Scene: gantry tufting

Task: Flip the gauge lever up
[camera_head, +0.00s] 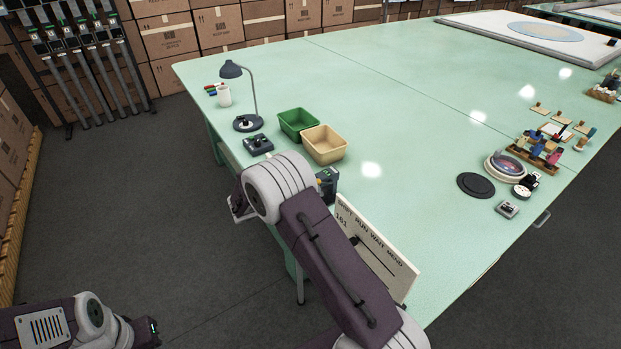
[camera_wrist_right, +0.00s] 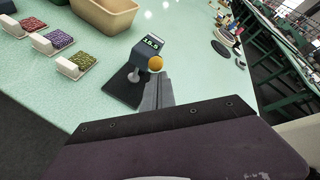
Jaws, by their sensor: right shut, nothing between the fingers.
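The gauge (camera_wrist_right: 148,48) is a grey box with a lit green readout on a dark base plate, in the upper middle of the right wrist view. In the head view the gauge (camera_head: 328,182) is partly hidden behind my right arm. Its lever shows as an orange ball knob (camera_wrist_right: 155,63) in front of the readout; its stem is hard to make out. My right gripper (camera_wrist_right: 157,82) is shut and empty, its tips close below the knob; I cannot tell whether they touch. My left gripper (camera_head: 152,333) is at the lower left of the head view, away from the table.
The green table (camera_head: 400,110) bears a green bin (camera_head: 297,121), a tan bin (camera_head: 325,147) and a lamp (camera_head: 232,71) near the gauge. A lettered board (camera_head: 378,250) stands on the near edge by my right arm. Small sample trays (camera_wrist_right: 52,42) lie left of the gauge.

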